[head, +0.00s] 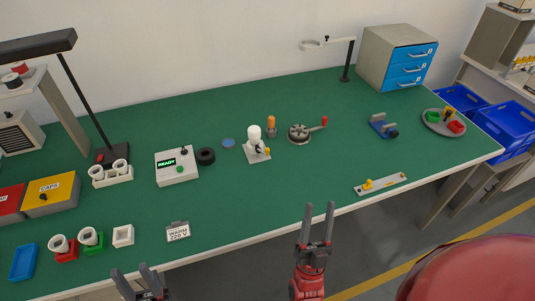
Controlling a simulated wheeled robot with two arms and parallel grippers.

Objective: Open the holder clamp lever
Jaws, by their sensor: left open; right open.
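A white bulb (254,133) stands upright in a small holder (258,157) near the middle of the green table. A small lever with a yellow tip (266,151) is on the right side of this holder; its exact position is too small to tell. My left gripper (140,274) is open and empty at the bottom, in front of the table's front edge. My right gripper (319,212) is open and empty, pointing up near the front edge. Both are well apart from the holder.
A round grey device with a red-knobbed arm (300,134) and an orange-topped piece (271,125) stand right of the holder. A READY box (177,170), black ring (206,156) and blue disc (228,143) are left. The table in front of the holder is clear.

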